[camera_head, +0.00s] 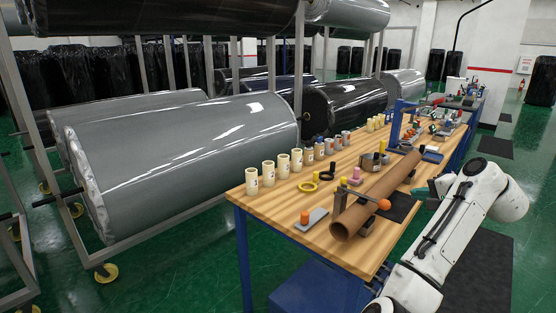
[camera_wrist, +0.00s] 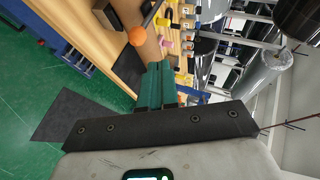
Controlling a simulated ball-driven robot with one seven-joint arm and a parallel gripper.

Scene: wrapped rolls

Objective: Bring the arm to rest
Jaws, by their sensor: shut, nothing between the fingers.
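My white arm (camera_head: 455,232) reaches up along the right side of the wooden workbench (camera_head: 262,210). My gripper (camera_head: 424,192) is at the bench's right edge, near a dark mat, with its dark green fingers pointing left toward the bench. In the wrist view my gripper (camera_wrist: 156,80) shows its two green fingers pressed together with nothing between them. Whether the fingertips are above the bench top or just beside it is hard to tell.
A brown cardboard tube (camera_head: 375,195) lies on the bench beside an orange ball knob (camera_head: 384,204). Several cream cups (camera_head: 268,173) line the far edge. A rack with large grey wrapped rolls (camera_head: 190,145) stands at left. Green floor (camera_head: 160,265) is open in front.

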